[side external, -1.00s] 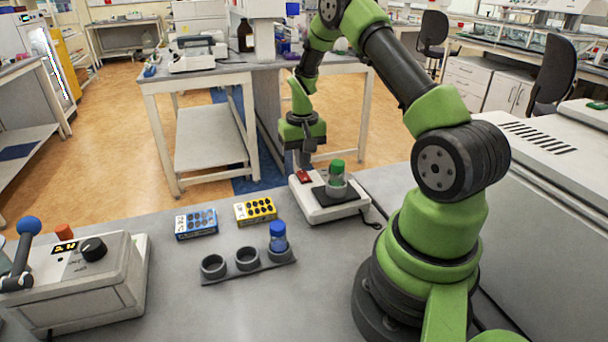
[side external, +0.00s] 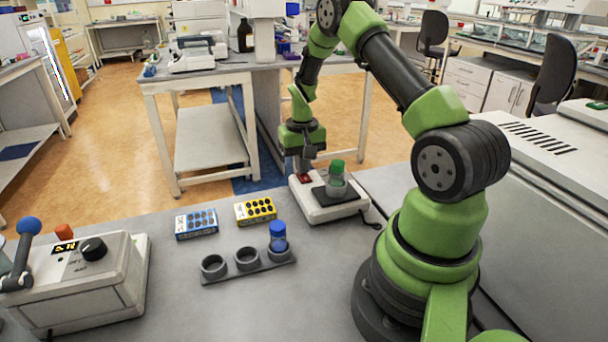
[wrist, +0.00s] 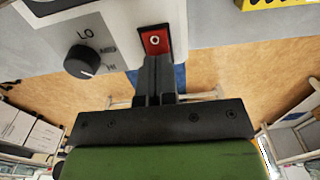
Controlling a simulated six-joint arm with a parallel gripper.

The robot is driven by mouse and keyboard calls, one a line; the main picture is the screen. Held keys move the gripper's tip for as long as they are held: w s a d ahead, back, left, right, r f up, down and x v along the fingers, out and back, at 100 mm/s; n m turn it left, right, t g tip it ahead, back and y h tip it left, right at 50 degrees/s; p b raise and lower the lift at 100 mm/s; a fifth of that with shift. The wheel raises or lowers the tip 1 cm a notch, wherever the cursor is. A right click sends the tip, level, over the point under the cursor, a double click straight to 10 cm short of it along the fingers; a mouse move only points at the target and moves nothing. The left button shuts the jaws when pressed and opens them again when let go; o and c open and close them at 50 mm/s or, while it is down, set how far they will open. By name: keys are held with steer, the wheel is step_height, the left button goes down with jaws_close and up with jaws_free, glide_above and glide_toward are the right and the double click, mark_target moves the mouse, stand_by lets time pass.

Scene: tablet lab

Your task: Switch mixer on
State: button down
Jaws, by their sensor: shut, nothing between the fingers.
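The mixer (side external: 323,208) is a low white device on the grey bench, with a red switch (side external: 306,179) at its left back corner. My gripper (side external: 304,170) is shut and empty, pointing down at the switch. In the wrist view its fingertips (wrist: 157,60) overlap the switch's near edge; I cannot tell whether they touch it.
A blue box (side external: 196,224), a yellow box (side external: 255,210) and a grey holder (side external: 247,268) with a blue-capped vial (side external: 278,237) stand to the mixer's left. A control box with a black knob (side external: 93,249) is at far left.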

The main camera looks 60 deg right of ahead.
steer(key=shift+f, duration=0.15)
steer(key=shift+r, duration=3.5)
